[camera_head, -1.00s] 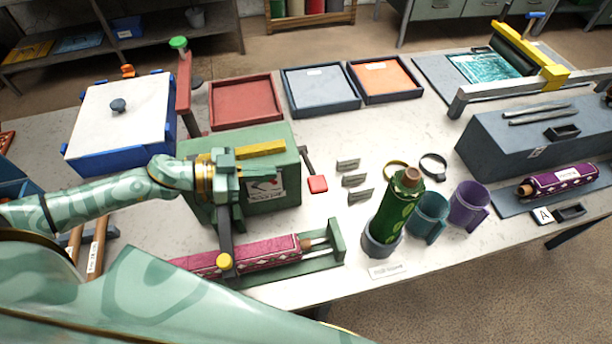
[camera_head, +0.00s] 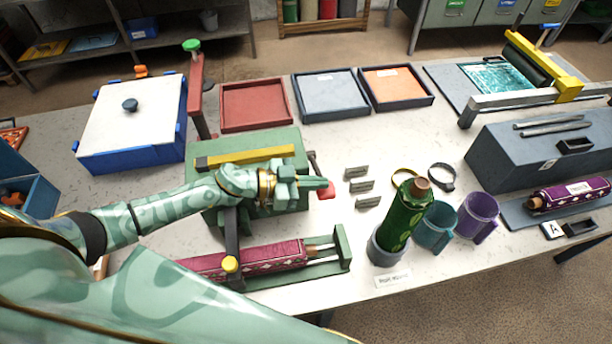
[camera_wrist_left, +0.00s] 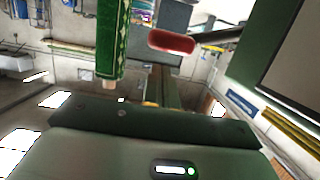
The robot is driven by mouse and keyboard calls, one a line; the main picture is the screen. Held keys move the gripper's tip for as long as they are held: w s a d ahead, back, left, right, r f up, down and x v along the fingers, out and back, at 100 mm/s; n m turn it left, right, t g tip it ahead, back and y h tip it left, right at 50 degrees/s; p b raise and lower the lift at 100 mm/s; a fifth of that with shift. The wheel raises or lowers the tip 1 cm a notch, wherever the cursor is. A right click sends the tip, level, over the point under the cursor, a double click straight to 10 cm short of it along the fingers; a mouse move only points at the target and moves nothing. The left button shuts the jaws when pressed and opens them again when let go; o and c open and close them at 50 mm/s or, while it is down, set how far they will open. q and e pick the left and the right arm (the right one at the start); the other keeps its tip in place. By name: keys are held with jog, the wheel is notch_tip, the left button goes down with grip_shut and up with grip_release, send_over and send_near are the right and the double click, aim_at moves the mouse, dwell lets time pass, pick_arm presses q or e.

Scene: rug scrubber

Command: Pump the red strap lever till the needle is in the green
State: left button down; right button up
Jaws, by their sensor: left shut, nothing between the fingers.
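The red lever grip (camera_head: 326,190) sits on a dark rod at the right side of the green box (camera_head: 285,139). In the left wrist view the red grip (camera_wrist_left: 171,42) shows above centre, its rod running off to the right. My left gripper (camera_head: 312,183) is shut and empty, its tips close beside the red grip; I cannot tell if they touch. My gripper and forearm cover the box's front, so the gauge and needle are hidden. My right gripper is not in view.
Several small grey holders (camera_head: 362,186) stand to the right of the lever. A green roll (camera_head: 405,217) stands upright in a cup, with teal (camera_head: 437,228) and purple (camera_head: 478,214) cups beside it. Trays (camera_head: 255,103) line the back. A blue-and-white box (camera_head: 130,125) stands left.

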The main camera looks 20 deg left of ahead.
pick_arm(q)
jog(key=shift+f, duration=0.65)
notch_tip(320, 180, down, 10)
jog(key=s+d+m+t+b, duration=0.1)
jog(key=s+m+b, duration=0.1)
jog(key=b, duration=0.3)
jog(key=shift+s+d+f+y+b, duration=0.15)
jog(key=shift+s+y+b, duration=0.15)
jog(key=shift+b, duration=0.05)
